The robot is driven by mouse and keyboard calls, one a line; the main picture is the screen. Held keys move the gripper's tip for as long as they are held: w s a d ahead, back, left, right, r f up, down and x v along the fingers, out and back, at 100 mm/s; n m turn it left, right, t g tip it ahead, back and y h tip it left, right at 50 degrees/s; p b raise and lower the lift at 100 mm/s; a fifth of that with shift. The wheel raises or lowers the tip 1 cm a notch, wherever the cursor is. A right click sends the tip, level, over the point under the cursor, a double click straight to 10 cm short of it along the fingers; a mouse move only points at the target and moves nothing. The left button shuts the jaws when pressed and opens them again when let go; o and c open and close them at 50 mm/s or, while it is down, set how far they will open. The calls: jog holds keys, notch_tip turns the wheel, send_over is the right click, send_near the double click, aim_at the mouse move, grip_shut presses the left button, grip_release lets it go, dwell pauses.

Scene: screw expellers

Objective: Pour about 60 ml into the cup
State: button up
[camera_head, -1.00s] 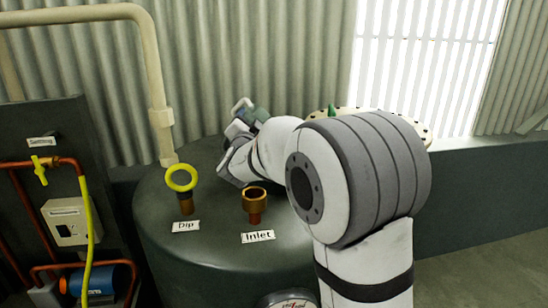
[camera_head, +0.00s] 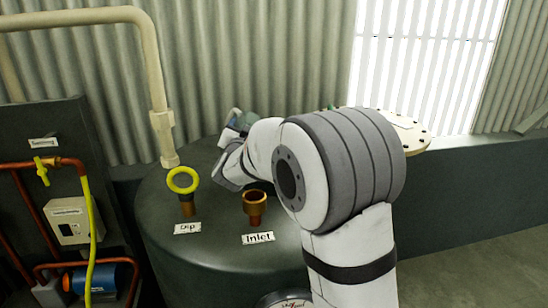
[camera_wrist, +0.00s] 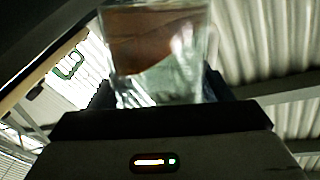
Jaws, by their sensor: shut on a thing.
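A brass cup-shaped fitting (camera_head: 255,204) stands upright on top of a dark green tank, behind the "Inlet" label; no other cup shows. My gripper (camera_head: 234,128) is above the tank, behind and a little left of the fitting, partly hidden by my own arm. In the wrist view my gripper (camera_wrist: 160,88) is shut on a clear vessel (camera_wrist: 185,82) with brown liquid in its upper part of the picture. Its mouth is out of that view. In the head view the vessel is small and I cannot make out its tilt or level.
A yellow-ringed dipstick (camera_head: 183,181) stands left of the fitting, by the "Dip" label (camera_head: 187,228). A cream pipe (camera_head: 160,100) rises behind it. A round bolted flange (camera_head: 413,138) lies behind my arm. Copper pipes and a yellow hose (camera_head: 90,225) are at left.

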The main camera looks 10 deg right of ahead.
jog(key=shift+w+a+r+n+p, duration=0.1)
jog(key=shift+a+r+n+p, duration=0.05)
jog(key=shift+r+p, duration=0.2)
jog(key=shift+w+a+r+n+p, duration=0.1)
jog(key=shift+r+n+p, duration=0.1)
jog(key=shift+r, duration=0.2)
jog(key=shift+a+r+n+p, duration=0.25)
jog(key=shift+r+n+p, duration=0.25)
jog(key=shift+p, duration=0.5)
jog(key=shift+w+a+f+n+p, duration=0.1)
jog(key=shift+a+f+n+p, duration=0.15)
jog(key=shift+n+p, duration=0.25)
jog(key=shift+w+a+f+n+b, duration=0.3)
jog(key=shift+a+f+n, duration=0.15)
jog(key=shift+n, duration=0.3)
jog(key=shift+w+a+f+n+g+y, duration=0.15)
jog(key=shift+a+n+g+y, duration=0.2)
jog(key=shift+n, duration=0.35)
